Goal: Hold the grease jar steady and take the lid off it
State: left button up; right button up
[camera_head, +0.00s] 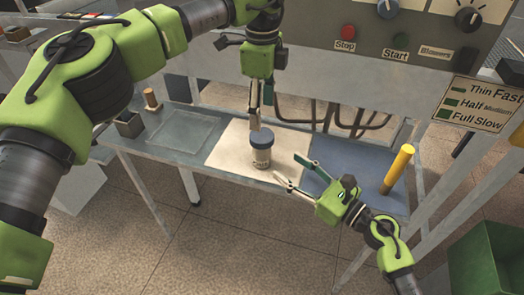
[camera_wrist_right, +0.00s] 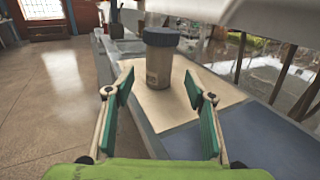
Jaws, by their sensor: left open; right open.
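The grease jar (camera_head: 261,158) stands upright on a cream mat (camera_head: 228,146), with its dark blue lid (camera_head: 261,136) on top. In the right wrist view the jar body (camera_wrist_right: 158,68) and lid (camera_wrist_right: 160,37) show ahead, between and beyond the fingers. My left gripper (camera_head: 261,112) is open and points down just above the lid; whether a fingertip touches the lid cannot be told. My right gripper (camera_head: 286,170) is open and empty, to the lower right of the jar and apart from it. It also shows in the right wrist view (camera_wrist_right: 160,88).
A yellow cylinder (camera_head: 398,168) stands on the blue mat (camera_head: 340,180) at right. A grey tray (camera_head: 182,132), a small dark box (camera_head: 129,124) and a wooden-topped peg (camera_head: 151,98) are at left. The control panel (camera_head: 420,30) overhangs behind. A green bin (camera_head: 488,262) is at lower right.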

aim_at(269, 152)
pick_arm(q)
jog(key=shift+w+f, duration=0.2)
jog(key=shift+w, duration=0.1)
pick_arm(e)
jog(key=x, duration=1.1)
jog(key=shift+w+f, duration=0.15)
jog(key=shift+f, duration=0.05)
jog(key=shift+c, duration=0.4)
